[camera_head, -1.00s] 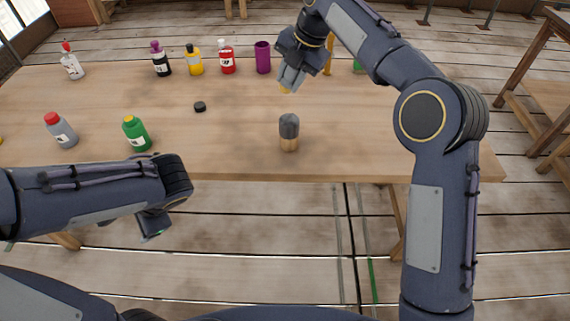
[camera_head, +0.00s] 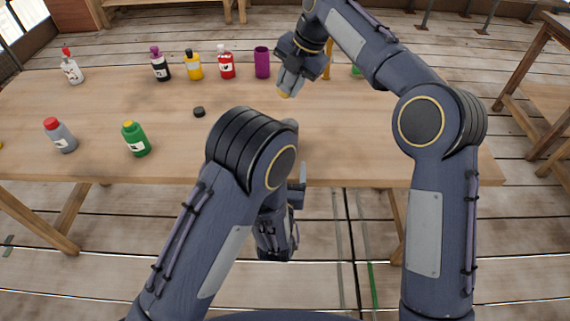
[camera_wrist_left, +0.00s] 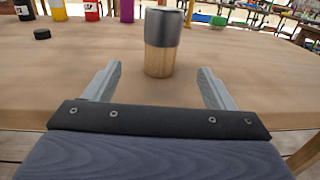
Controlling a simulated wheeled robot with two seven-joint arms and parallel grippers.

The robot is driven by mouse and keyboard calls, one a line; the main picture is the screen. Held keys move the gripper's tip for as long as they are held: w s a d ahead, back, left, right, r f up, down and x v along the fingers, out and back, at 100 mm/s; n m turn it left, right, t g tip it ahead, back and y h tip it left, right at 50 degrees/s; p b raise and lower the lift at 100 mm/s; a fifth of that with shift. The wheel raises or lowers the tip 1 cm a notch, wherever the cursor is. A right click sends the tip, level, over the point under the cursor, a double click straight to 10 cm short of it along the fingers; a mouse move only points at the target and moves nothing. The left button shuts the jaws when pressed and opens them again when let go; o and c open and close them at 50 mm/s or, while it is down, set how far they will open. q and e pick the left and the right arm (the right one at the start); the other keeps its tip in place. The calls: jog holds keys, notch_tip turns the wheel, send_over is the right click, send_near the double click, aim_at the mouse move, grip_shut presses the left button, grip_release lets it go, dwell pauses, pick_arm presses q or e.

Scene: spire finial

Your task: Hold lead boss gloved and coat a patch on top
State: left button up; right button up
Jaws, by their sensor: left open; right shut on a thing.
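The lead boss (camera_wrist_left: 163,25) is a dull grey cap on an upright pale wooden cylinder (camera_wrist_left: 159,60). In the head view my left arm hides most of it; a bit of grey (camera_head: 291,123) shows. My left gripper (camera_wrist_left: 158,70) is open, its fingers spread to either side of the cylinder's line and nearer to me, not touching it. In the head view this gripper (camera_head: 299,184) is at the table's front edge. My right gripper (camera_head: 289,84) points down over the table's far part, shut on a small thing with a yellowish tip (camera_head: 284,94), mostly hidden.
Several bottles stand along the back, including a red one (camera_head: 226,65), beside a purple cylinder (camera_head: 262,62). A green bottle (camera_head: 136,139) and a grey bottle (camera_head: 61,136) stand front left. A small black disc (camera_head: 199,112) lies mid-table. The table's right part is clear.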

aim_at(288, 94)
pick_arm(q)
jog(key=w, duration=0.8)
jog(key=w+d, duration=0.1)
jog(key=w, duration=0.2)
jog(key=shift+w, duration=0.4)
jog(key=c, duration=1.1)
pick_arm(e)
notch_tip(288, 94, down, 4)
jog(key=h, duration=0.1)
jog(key=g+h, duration=0.1)
jog(key=shift+w+a+r+h, duration=0.1)
jog(key=shift+w+h, duration=0.05)
jog(key=shift+h, duration=0.25)
jog(key=shift+s+f+h, duration=0.2)
jog(key=shift+f+h, duration=0.25)
jog(key=shift+h, duration=0.05)
jog(key=shift+f, duration=1.7)
